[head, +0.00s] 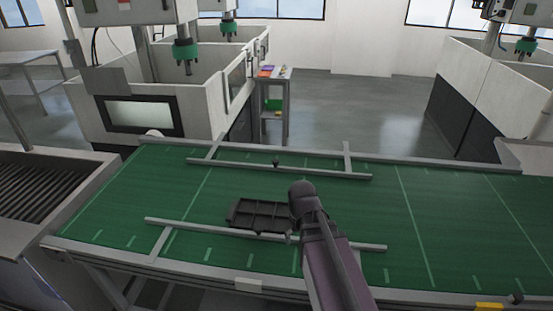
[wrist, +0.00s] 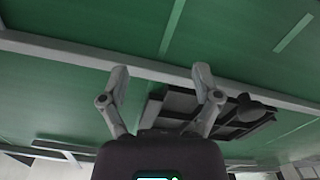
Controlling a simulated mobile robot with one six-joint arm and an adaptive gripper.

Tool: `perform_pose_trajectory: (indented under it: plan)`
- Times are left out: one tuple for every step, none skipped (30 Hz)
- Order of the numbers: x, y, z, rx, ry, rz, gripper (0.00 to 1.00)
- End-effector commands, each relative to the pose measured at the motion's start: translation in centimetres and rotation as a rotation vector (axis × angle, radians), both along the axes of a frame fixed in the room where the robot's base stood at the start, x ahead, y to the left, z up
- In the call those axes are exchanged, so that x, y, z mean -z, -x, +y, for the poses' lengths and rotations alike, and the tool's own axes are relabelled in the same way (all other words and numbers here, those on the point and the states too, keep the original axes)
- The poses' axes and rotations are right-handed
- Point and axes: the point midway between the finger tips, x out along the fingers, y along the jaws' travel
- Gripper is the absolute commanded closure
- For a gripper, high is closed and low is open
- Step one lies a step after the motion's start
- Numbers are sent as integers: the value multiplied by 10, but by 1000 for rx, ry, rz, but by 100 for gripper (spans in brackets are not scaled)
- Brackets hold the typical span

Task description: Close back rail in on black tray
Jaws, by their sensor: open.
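The black tray (head: 262,214) lies flat on the green belt, close along the front rail (head: 190,227). The back rail (head: 235,167) lies farther back, with a dark knob (head: 276,163) on it and a clear strip of belt between it and the tray. My gripper (wrist: 160,75) is open and empty in the wrist view; its fingers overlap a grey rail (wrist: 60,50), apparently the front one. The tray (wrist: 175,104) shows there beside that rail, partly hidden by a finger. In the head view my wrist covers the tray's right end and hides the fingers.
The green belt (head: 450,215) is clear to the right and left of the rails. Grey crossbars (head: 348,158) run from the rails to the belt's edges. White machine enclosures (head: 180,112) and a small stand (head: 275,95) are behind the belt.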

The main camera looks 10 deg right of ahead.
Motion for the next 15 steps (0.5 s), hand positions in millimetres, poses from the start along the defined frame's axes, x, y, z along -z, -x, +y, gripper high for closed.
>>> perform_pose_trajectory:
  plan:
    - [-9,-20,0,-12,0,0,18]
    - [-12,-29,0,-21,0,0,18]
    - [-17,-43,2,-36,0,0,18]
    - [-20,-54,3,-47,0,0,18]
    - [-24,-65,3,-59,0,0,18]
    - [-30,-82,3,-74,0,0,18]
    - [-34,-94,3,-87,0,0,18]
    - [-38,-107,3,-99,0,0,18]
    - [-44,-125,3,-118,0,0,18]
    - [-49,-139,3,-130,0,0,18]
    - [-53,-152,3,-144,0,0,18]
    - [-59,-170,3,-162,0,0,18]
    - [-63,-184,3,-176,0,0,18]
    - [-67,-197,3,-190,0,0,18]
    - [-73,-215,3,-208,-1,0,18]
